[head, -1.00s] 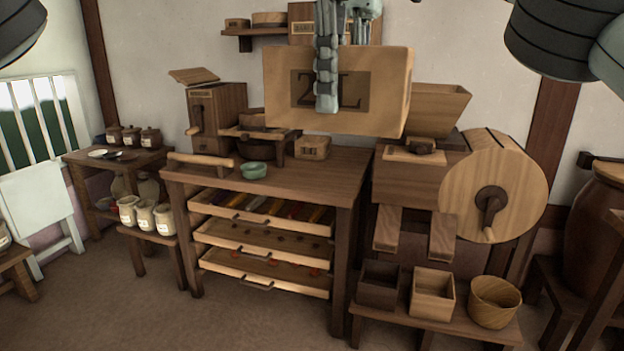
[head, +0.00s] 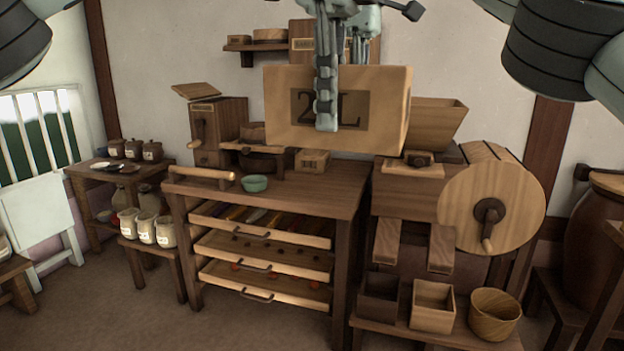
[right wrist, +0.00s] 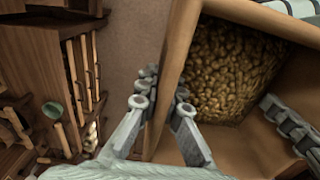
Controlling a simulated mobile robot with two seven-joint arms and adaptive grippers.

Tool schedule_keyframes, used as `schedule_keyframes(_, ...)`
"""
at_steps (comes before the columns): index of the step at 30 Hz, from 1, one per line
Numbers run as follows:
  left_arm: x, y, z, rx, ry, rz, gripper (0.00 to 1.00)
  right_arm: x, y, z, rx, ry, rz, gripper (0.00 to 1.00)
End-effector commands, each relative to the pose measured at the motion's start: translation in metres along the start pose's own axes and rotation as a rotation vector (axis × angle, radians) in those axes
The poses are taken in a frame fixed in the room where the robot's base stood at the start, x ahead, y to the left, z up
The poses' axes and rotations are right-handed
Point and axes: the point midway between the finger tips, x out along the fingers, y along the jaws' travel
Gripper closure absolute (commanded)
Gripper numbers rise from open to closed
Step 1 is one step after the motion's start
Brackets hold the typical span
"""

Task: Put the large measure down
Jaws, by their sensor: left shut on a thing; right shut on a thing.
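The large measure (head: 285,115) is a square wooden box marked 2L, held up in front of the workbench and mill. In the right wrist view its wall (right wrist: 205,55) surrounds golden grain (right wrist: 232,70). My left gripper (head: 327,95) comes down over the near wall in the head view, one finger on the marked face, the other hidden. It also shows at the lower right of the right wrist view (right wrist: 290,125). My right gripper (right wrist: 165,95) is shut across another wall, one finger each side; in the head view it is mostly hidden behind the left one.
The workbench (head: 300,195) has a green bowl (head: 255,183), a small box (head: 312,160) and open drawers (head: 262,265). At right stands a mill with a round drum (head: 480,205). Below it, a low bench (head: 440,335) bears two boxes and a round tub (head: 494,313).

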Motion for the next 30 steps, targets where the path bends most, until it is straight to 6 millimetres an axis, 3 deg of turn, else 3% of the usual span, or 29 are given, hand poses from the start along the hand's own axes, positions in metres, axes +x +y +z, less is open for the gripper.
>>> schedule_keyframes(14, 0.003, 0.003, -0.001, 0.005, -0.002, 0.005, 1.0, 0.004, 0.002, 0.002, 0.005, -0.001, 0.002, 1.0)
schedule_keyframes(30, 0.04, 0.019, -0.006, 0.008, -0.003, 0.006, 1.0, 0.041, -0.013, 0.008, 0.004, -0.001, 0.002, 1.0)
